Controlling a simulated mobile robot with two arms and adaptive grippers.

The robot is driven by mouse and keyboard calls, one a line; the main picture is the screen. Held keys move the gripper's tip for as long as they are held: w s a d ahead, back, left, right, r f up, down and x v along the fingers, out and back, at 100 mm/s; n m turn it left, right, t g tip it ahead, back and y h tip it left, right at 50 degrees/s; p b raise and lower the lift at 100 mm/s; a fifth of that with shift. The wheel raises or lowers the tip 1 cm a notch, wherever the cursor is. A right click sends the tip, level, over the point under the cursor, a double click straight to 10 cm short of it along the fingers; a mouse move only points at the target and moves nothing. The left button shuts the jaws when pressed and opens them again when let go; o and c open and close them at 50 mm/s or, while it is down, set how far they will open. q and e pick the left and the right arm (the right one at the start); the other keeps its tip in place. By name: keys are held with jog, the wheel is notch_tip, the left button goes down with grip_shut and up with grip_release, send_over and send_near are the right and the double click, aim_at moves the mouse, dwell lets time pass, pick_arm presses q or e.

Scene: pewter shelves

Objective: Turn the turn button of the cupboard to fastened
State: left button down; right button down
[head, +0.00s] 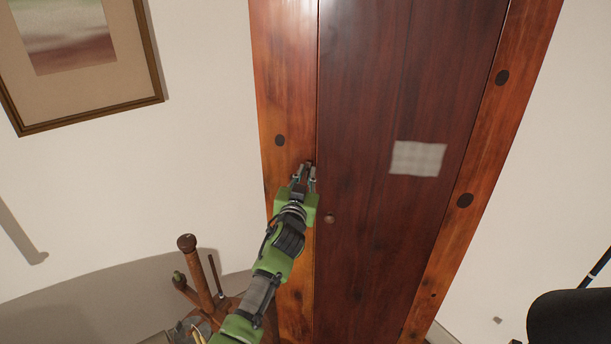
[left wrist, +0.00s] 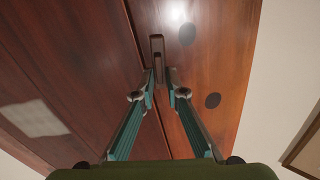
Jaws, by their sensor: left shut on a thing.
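The cupboard (head: 410,75) is tall, with a dark red-brown door and lighter orange-brown side frames; the door looks closed. The turn button (head: 309,163) is a small dark bar at the seam between the door and the left frame. It also shows in the left wrist view (left wrist: 157,46), lying roughly lengthwise near the seam; whether it overlaps the door edge is hard to tell. My left gripper (head: 303,179) reaches up from below, its fingers on either side of the button and shut on it. My right gripper is not in view.
A round knob (head: 329,218) sits on the door just right of my left gripper. A pale patch (head: 417,158) is on the door. A wooden stand with pegs (head: 200,275) is at the lower left. A framed picture (head: 80,105) hangs on the wall. A black rounded object (head: 570,318) is at the lower right.

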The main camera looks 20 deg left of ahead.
pick_arm(q)
jog(key=m, duration=0.3)
jog(key=m+b, duration=0.1)
jog(key=shift+d+f, duration=0.15)
jog(key=shift+d, duration=0.15)
jog(key=shift+d+f+m, duration=0.1)
jog(key=shift+f+m, duration=0.1)
jog(key=shift+m, duration=1.85)
jog(key=shift+d+f+m, duration=0.1)
jog(key=shift+f+m, duration=0.1)
jog(key=shift+m, duration=1.8)
jog(key=shift+d+f+m, duration=0.1)
jog(key=shift+f+m, duration=0.1)
jog(key=shift+m, duration=1.85)
jog(key=c, duration=2.2)
grip_release()
jog(key=shift+c, duration=0.2)
jog(key=s+d, duration=0.1)
jog(key=s, duration=1)
jog(key=shift+s+d, duration=0.25)
jog(key=shift+s, duration=0.15)
